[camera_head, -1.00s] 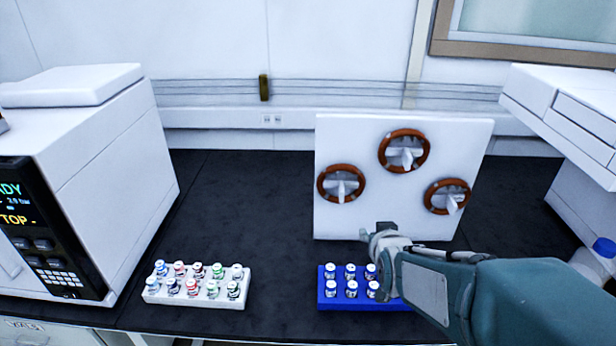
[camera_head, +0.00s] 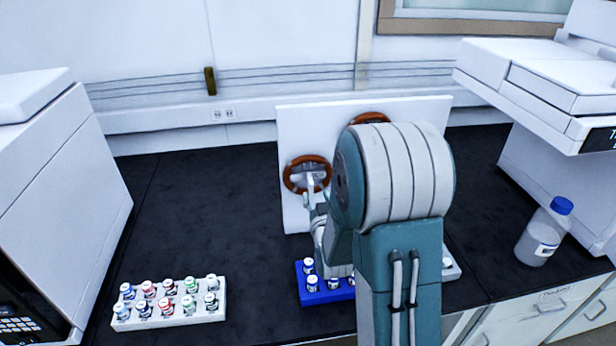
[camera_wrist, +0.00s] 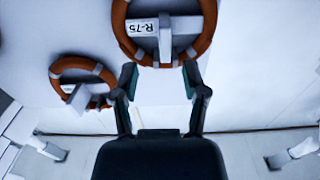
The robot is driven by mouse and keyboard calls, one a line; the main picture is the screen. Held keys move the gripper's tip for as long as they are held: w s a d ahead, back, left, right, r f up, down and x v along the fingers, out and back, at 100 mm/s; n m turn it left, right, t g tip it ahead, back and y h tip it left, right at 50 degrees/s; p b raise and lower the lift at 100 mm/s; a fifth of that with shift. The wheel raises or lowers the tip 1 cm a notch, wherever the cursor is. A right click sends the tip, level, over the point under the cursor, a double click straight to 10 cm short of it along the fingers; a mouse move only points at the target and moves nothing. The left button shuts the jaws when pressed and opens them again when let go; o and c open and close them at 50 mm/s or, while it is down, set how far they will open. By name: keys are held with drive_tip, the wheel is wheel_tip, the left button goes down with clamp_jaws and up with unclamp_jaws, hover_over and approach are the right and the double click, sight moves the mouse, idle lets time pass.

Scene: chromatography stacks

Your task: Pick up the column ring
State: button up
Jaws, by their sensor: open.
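Orange-brown column rings hang on a white upright board (camera_head: 290,130). The left ring (camera_head: 288,176) is visible in the head view, around a pale holder. The upper ring (camera_head: 368,118) is mostly behind my arm, and the lower right ring is hidden. My gripper (camera_head: 314,197) is in front of the left ring, at its lower part. In the wrist view, my open gripper (camera_wrist: 160,78) faces a ring (camera_wrist: 124,32) whose holder carries an upside-down "R-75" label (camera_wrist: 142,27). The fingers straddle the ring's near edge; contact cannot be told. Another ring (camera_wrist: 66,66) is at left.
A blue vial rack (camera_head: 318,297) stands below my arm, partly hidden. A white rack (camera_head: 170,321) with several vials stands at front left. A blue-capped bottle (camera_head: 543,238) is at right. White instruments flank the dark bench.

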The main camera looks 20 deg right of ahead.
sight(311, 188)
drive_tip(key=shift+w, duration=0.55)
drive_tip(key=shift+w+a, duration=0.15)
drive_tip(key=shift+w, duration=0.1)
drive_tip(key=x, duration=0.4)
drive_tip(key=shift+w+a+r, duration=0.1)
drive_tip(key=shift+w+r, duration=0.05)
drive_tip(key=shift+w, duration=0.1)
drive_tip(key=shift+w+d, duration=0.2)
drive_tip(key=shift+d, duration=0.35)
drive_tip(key=shift+a, duration=0.15)
drive_tip(key=c, duration=0.7)
drive_tip(key=shift+a, duration=0.25)
clamp_jaws()
